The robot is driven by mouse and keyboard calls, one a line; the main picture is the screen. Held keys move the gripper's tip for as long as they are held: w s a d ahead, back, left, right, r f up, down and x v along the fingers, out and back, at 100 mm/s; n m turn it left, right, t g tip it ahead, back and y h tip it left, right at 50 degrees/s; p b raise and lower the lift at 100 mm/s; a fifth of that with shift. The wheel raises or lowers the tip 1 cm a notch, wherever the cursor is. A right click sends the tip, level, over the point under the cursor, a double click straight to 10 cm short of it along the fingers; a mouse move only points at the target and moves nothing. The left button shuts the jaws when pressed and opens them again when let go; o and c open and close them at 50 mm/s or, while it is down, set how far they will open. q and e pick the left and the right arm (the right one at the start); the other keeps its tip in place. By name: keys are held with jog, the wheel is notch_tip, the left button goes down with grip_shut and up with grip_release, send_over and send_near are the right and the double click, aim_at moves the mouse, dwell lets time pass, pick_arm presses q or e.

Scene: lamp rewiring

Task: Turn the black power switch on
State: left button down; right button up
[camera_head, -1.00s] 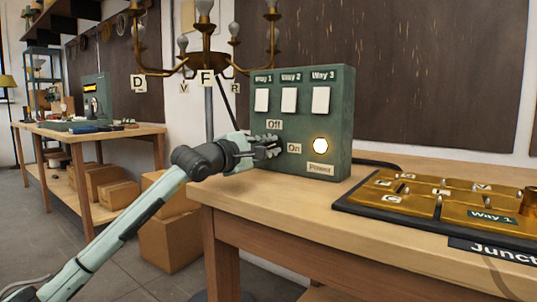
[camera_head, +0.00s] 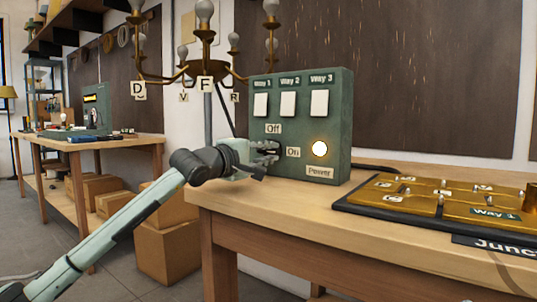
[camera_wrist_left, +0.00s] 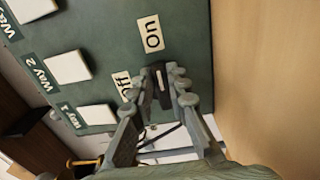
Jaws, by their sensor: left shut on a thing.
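The green control box (camera_head: 342,115) stands on the wooden bench, with "Off" and "On" labels on its front. My left gripper (camera_head: 270,152) is at the box front, beside these labels, and hides most of the black power switch in the head view. In the left wrist view the dark switch (camera_wrist_left: 163,88) sits between the fingertips of my left gripper (camera_wrist_left: 170,84), which is shut on it. The "On" label (camera_wrist_left: 151,35) lies beyond the fingertips, and the "Off" label is partly hidden beside them. The round power light (camera_head: 319,148) glows pale yellow. My right gripper is out of view.
Three white switches (camera_head: 289,104) line the upper box front. A brass junction board (camera_head: 450,200) lies on the bench (camera_head: 300,215) to the right. Bench space before the box is clear.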

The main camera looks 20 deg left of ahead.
pick_arm(q)
jog(key=shift+f, duration=0.1)
jog(key=c, duration=1.5)
grip_release()
jog(key=shift+s, duration=0.1)
jog(key=v, duration=1.2)
